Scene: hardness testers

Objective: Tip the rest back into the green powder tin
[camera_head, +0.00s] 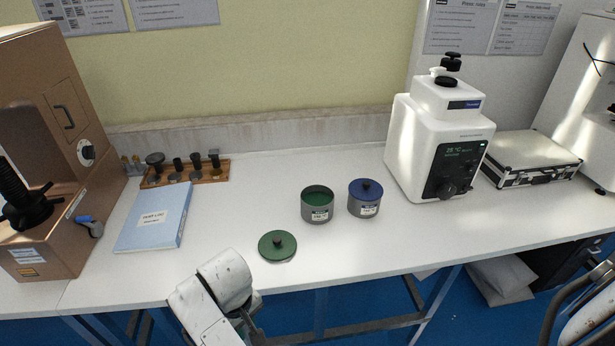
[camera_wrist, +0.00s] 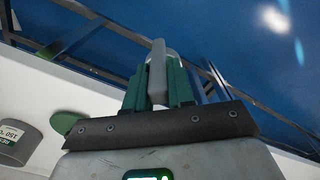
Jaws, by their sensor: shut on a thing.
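The green powder tin (camera_head: 317,211) stands open and upright on the white bench in the head view, its inside green. Its green lid (camera_head: 277,245) lies on the bench near the front edge, to the left of the tin. In the wrist view the labelled grey tin (camera_wrist: 17,142) shows at the left edge, with the green lid (camera_wrist: 66,122) beside it. My gripper (camera_wrist: 160,82) is shut on a grey, narrow thing (camera_wrist: 157,70) between its green fingers, apart from the tin. What the thing is, and whether it holds powder, I cannot tell.
A blue-lidded tin (camera_head: 364,204) stands just right of the green one. A white tester (camera_head: 437,140) is farther right, beside a silver case (camera_head: 530,160). A blue binder (camera_head: 155,217) and a wooden rack (camera_head: 187,174) lie left. The bench between binder and tins is clear.

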